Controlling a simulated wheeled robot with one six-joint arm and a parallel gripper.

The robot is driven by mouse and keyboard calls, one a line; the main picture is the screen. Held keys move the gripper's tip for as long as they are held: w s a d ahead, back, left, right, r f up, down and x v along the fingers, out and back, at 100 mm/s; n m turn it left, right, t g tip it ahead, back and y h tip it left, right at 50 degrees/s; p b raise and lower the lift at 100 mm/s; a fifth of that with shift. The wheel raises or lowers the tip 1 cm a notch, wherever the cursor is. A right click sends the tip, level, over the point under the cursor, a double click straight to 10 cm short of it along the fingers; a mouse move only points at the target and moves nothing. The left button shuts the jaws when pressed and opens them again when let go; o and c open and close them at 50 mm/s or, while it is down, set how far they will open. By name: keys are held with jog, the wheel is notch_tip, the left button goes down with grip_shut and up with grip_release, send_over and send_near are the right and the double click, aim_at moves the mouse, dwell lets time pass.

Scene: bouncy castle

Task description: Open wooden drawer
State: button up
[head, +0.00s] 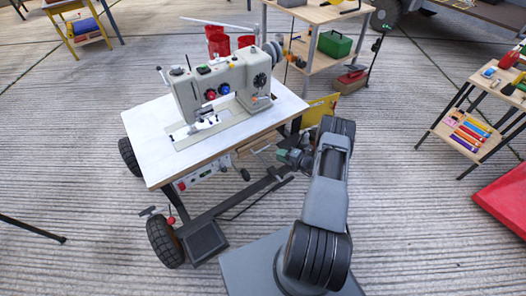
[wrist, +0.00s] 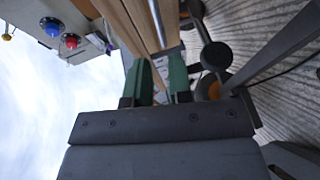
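The wooden drawer sits under the white sewing table (head: 140,137). Little of it shows in the head view, where the table edge and my arm crowd it. In the wrist view, pale wooden boards (wrist: 125,24), which look like the drawer, run up from near my fingertips. A metal rod (wrist: 156,20), which looks like its handle, lies beside the wood. My gripper (head: 281,154) is at the right side of the table, just below the top. Its green fingers (wrist: 160,72) are apart with a gap between them. The rod appears just beyond the fingertips; contact cannot be told.
A beige sewing machine (head: 215,85) stands on the table. The table's dark wheeled frame (head: 240,200) is close below my gripper. A yellow panel (head: 318,108) is behind my arm. A shelf (head: 335,18) stands at the back. Open floor (head: 400,200) lies to the right.

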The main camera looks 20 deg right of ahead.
aim_at(263, 149)
jog(key=b+x, duration=0.2)
jog(key=x, duration=0.7)
jog(key=shift+w+a, duration=0.2)
jog(key=shift+w, duration=0.15)
jog(key=shift+c, duration=0.5)
grip_shut()
